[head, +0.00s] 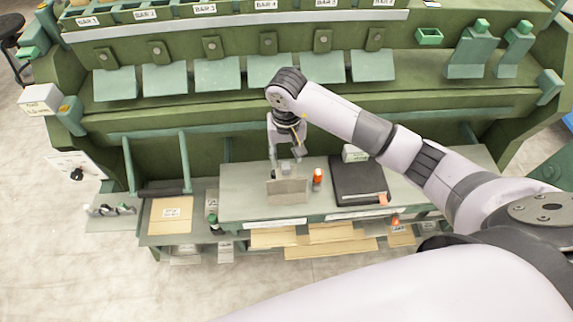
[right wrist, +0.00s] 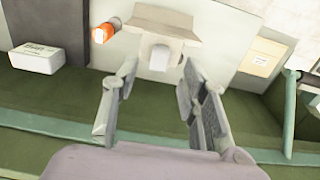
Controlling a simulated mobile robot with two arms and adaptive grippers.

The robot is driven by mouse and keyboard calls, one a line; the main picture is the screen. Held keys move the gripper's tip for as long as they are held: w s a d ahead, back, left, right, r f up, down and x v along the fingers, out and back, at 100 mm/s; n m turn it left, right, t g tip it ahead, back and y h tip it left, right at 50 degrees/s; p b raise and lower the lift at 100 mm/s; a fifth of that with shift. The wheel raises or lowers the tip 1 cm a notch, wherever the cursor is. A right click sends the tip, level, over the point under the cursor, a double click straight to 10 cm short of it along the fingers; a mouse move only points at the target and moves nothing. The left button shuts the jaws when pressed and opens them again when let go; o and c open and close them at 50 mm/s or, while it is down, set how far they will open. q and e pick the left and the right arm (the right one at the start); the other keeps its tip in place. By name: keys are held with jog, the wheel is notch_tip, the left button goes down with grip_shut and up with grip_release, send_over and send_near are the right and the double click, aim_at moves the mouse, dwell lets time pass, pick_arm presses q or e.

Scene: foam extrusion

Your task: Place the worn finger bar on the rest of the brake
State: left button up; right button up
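The green brake holds a row of angled finger bars (head: 217,73), under labels from BAR 1 rightward. I cannot tell which is worn. My right gripper (head: 285,160) points down over the bench, just above a grey-beige block (head: 288,191) with a pale upright tab. In the right wrist view the right gripper (right wrist: 158,66) is open and empty, its fingertips apart on either side of the tab (right wrist: 160,57), with no contact visible. Two green blocks (head: 472,53) stand at the brake's upper right. I cannot tell which part is the rest. My left gripper is not in view.
Bare bench (head: 240,190) shows left of the block.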

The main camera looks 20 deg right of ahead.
notch_tip(320, 180, up, 6)
jog(key=b, duration=0.1)
jog(key=shift+r, duration=0.1)
dwell(0.4)
